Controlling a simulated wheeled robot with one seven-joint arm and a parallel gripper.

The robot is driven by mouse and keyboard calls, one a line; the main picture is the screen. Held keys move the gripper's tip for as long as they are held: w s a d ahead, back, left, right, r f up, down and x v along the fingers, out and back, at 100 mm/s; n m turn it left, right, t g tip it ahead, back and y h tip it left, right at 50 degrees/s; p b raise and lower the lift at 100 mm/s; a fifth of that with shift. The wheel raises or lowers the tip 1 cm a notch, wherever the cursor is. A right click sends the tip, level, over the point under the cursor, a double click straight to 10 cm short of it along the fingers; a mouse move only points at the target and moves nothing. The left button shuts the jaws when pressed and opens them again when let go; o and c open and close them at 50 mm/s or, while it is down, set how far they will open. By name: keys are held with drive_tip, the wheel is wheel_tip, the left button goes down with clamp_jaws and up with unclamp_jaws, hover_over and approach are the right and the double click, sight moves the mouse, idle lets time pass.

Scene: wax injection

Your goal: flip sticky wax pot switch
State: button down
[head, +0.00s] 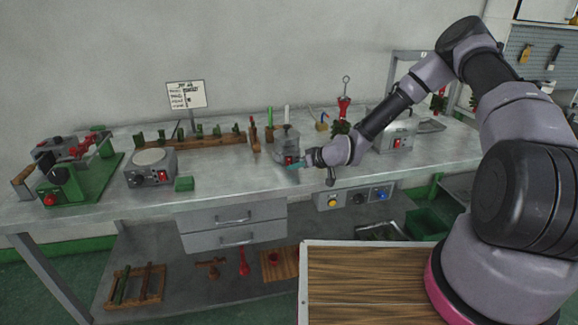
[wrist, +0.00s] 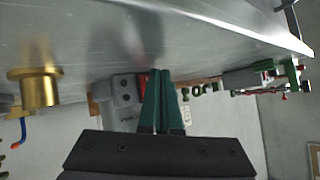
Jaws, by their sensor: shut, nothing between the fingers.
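The sticky wax pot (head: 285,142) is a small grey unit standing near the middle of the metal bench in the head view. A red switch (head: 289,160) sits on its front face. My gripper (head: 296,166) is at the pot's front right, with its teal fingers pointing toward the switch. In the wrist view, which is upside down, the green fingers (wrist: 162,75) are together with nothing between them. The grey pot body (wrist: 125,88) shows just left of them, and part of the red switch shows beside the fingers, partly hidden by them. I cannot tell whether they touch.
A hot plate unit with a red switch (head: 150,168) and a green block (head: 184,184) stand to the left. A wooden rack (head: 195,141) runs behind. A grey box with a red switch (head: 397,135) is right. A brass cylinder (wrist: 38,88) shows in the wrist view.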

sight(298, 181)
drive_tip(key=shift+w+a, duration=0.1)
drive_tip(key=shift+w, duration=0.2)
drive_tip(key=shift+w+a+f, duration=0.1)
drive_tip(key=shift+w, duration=0.2)
idle(0.5)
idle(0.3)
drive_tip(key=shift+s+d, duration=0.25)
drive_tip(key=shift+s, duration=0.45)
drive_tip(key=shift+s+d+r, duration=0.15)
drive_tip(key=shift+s+d, duration=0.05)
drive_tip(key=shift+s, duration=0.6)
drive_tip(key=shift+s+d+r, duration=0.1)
drive_tip(key=shift+s+d, duration=0.15)
drive_tip(key=shift+s, duration=0.5)
drive_tip(key=shift+s+d+r, duration=0.15)
drive_tip(key=shift+s+d, duration=0.05)
drive_tip(key=shift+s, duration=0.6)
drive_tip(key=shift+d, duration=0.1)
